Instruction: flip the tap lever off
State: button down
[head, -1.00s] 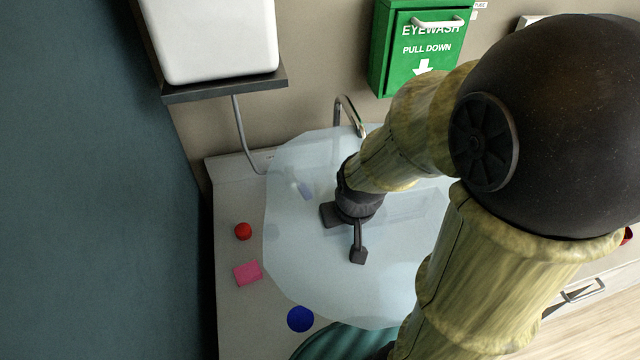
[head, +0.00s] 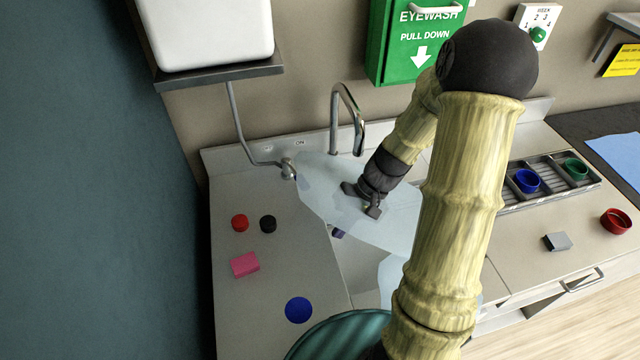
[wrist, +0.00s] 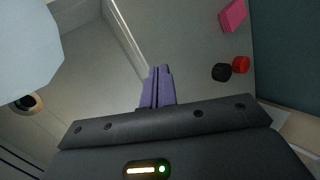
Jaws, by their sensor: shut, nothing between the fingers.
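The tap has a curved chrome spout (head: 346,115) at the back of the sink in the head view. Below these marks is a rounded metal end (head: 288,168), joined to a thin grey rod (head: 236,118) running up to the shelf. I cannot tell whether this is the tap lever. My gripper (head: 338,233) is over the sink, below and right of the rounded end and apart from it. In the wrist view its purple fingers (wrist: 158,88) are together and empty, above the sink's edge.
A pale translucent sheet (head: 335,190) partly covers the sink. A red disc (head: 240,223), black disc (head: 268,224), pink block (head: 245,264) and blue disc (head: 299,310) lie on the left counter. A shelf (head: 220,74) overhangs. A green eyewash box (head: 400,45) hangs behind my arm.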

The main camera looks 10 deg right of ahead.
jog(key=w+d+f+m+t+y+b, duration=0.1)
jog(key=w+d+m+t+y, duration=0.3)
jog(key=w+d+t+y, duration=0.5)
jog(key=w+d+t, duration=0.1)
jog(key=w+d, duration=0.1)
jog(key=shift+w+d+f+t, duration=0.15)
jog(key=shift+w+t, duration=0.15)
jog(key=shift+w, duration=0.05)
